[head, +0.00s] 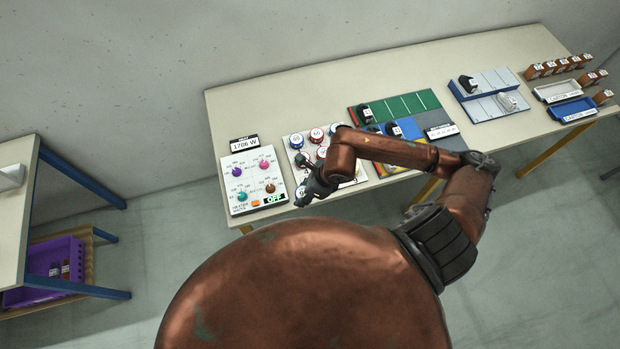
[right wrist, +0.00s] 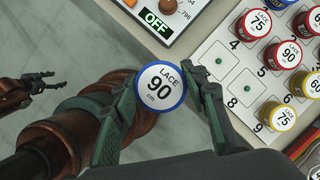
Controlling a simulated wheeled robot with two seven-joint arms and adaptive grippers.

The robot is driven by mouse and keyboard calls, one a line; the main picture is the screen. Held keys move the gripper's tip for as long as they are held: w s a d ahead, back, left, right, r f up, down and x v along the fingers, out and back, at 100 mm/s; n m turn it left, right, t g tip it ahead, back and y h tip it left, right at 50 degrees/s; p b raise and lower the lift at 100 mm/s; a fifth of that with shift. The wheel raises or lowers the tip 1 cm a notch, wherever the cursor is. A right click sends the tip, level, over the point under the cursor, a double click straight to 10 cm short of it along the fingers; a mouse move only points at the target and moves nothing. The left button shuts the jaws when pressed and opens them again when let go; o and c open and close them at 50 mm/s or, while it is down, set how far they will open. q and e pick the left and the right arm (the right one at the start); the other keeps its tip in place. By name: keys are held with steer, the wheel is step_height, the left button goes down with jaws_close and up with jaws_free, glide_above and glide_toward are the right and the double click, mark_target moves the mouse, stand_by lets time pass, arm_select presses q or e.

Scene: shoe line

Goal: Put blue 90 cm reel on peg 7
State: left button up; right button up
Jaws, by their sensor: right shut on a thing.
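My right gripper (head: 303,191) is over the front edge of the table, between the heater panel and the reel board. In the right wrist view my right gripper (right wrist: 170,88) is shut on a blue-rimmed reel (right wrist: 160,86) whose white face reads LACE 90 cm. The held reel is apart from the reel board (right wrist: 213,42), to the left of it in that view. Peg 7 (right wrist: 220,61) is a bare green peg beside the number 7. What seems to be my left gripper (right wrist: 40,80) shows small at the left; its jaws are unclear.
Bare peg 8 (right wrist: 246,88) adjoins peg 7. A red 75 reel (right wrist: 258,23), a red 90 reel (right wrist: 290,54) and a yellow 75 reel (right wrist: 278,117) stand close by. The heater panel (head: 254,180), showing OFF, is left of the board.

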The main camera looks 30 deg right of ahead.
steer(key=w+d+f+p, duration=0.1)
steer(key=w+d+f, duration=0.2)
steer(key=w+f, duration=0.1)
steer(key=w+d+f+p, duration=0.1)
steer(key=w+d+f, duration=0.2)
steer(key=w+d, duration=0.1)
steer(key=shift+f, duration=0.35)
steer(key=shift+w+d+f, duration=0.25)
steer(key=shift+w+f, duration=0.05)
steer(key=shift+f, duration=0.2)
step_height(320, 180, down, 3)
steer(key=shift+r+p, duration=0.1)
steer(key=shift+p, duration=0.6)
steer(key=shift+f, duration=0.2)
steer(key=shift+f+b, duration=0.45)
steer(key=shift+b, duration=0.05)
steer(key=o, duration=1.2)
steer(key=shift+c, duration=0.2)
steer(key=shift+r, duration=0.15)
